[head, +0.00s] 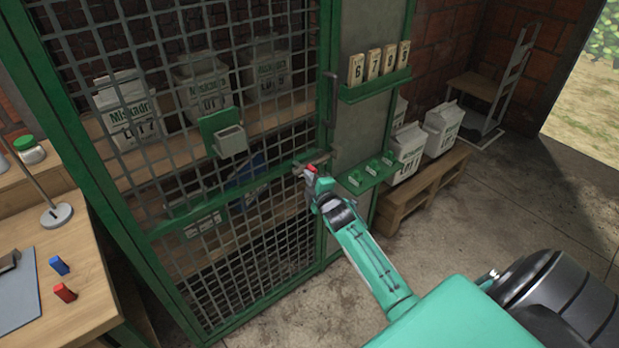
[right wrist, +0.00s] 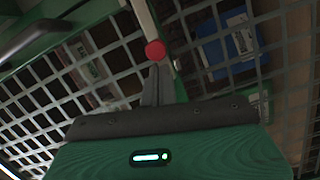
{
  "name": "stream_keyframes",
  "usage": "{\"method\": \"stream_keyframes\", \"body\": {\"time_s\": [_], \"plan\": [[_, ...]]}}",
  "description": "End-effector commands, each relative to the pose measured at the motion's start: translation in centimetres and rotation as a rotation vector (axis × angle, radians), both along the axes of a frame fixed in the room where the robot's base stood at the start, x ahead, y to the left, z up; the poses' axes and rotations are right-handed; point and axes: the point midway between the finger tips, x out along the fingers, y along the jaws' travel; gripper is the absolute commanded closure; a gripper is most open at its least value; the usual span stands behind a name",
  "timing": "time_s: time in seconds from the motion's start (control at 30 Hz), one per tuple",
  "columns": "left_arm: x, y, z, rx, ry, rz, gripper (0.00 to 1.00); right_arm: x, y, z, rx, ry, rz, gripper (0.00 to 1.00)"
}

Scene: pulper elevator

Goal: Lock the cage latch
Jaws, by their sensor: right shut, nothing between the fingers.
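The cage door (head: 230,190) is a green-framed wire mesh panel and appears to stand in line with its frame. The cage latch (head: 299,168) is a small grey piece with a red knob (head: 311,168) at the door's right edge. In the right wrist view the red knob (right wrist: 155,50) sits at the end of a pale bar (right wrist: 143,16). My right gripper (head: 314,178) is shut and empty, its tips (right wrist: 155,72) right at the knob. Whether they touch it I cannot tell. The gripper partly hides the latch. My left gripper is not in view.
White sacks (head: 408,150) rest on a pallet (head: 425,190) at right. A wooden table (head: 70,285) is at left.

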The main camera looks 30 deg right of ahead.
Motion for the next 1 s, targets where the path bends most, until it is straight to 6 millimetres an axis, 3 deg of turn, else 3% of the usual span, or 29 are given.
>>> {"method": "stream_keyframes", "body": {"time_s": [0.17,0.57,1.0], "plan": [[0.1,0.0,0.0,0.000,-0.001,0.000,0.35,0.0,-0.2,0.0,-0.001,0.000,-0.001,1.00],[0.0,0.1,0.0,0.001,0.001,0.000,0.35,0.4,-5.1,-0.1,-0.003,0.003,0.000,1.00],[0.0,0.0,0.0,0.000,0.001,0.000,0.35,0.4,-5.5,0.0,-0.001,0.001,-0.002,1.00]]}}
